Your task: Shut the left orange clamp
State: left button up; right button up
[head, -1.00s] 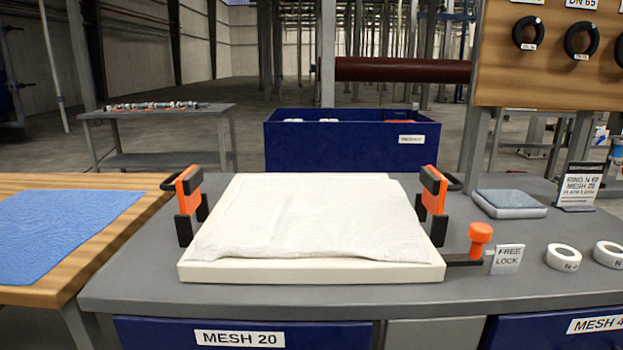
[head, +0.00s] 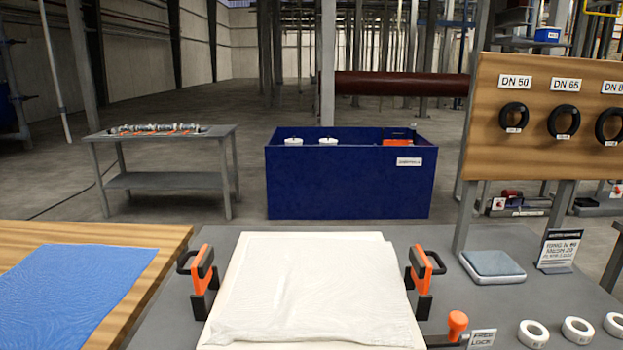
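The left orange clamp (head: 203,281) stands upright at the left edge of the white press plate (head: 232,276), its black handle raised at the top. A matching right orange clamp (head: 420,281) stands upright at the plate's right edge. A white cloth (head: 310,285) lies over the plate, slightly rumpled. Neither of my grippers shows in the head view.
An orange knob (head: 457,322) with a FREE/LOCK sign (head: 481,338) sits at the plate's front right. White rings (head: 533,333) lie further right. A blue mesh sheet (head: 75,255) covers the wooden table at left. A blue bin (head: 345,185) stands behind the bench.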

aim_at(201, 271)
jog(key=i+j+z, duration=0.25)
jog(key=j, duration=0.85)
jog(key=j+z, duration=0.25)
jog(key=j, duration=0.85)
jog(key=k+j, duration=0.15)
jog(key=j+u, duration=0.05)
jog(key=j, duration=0.05)
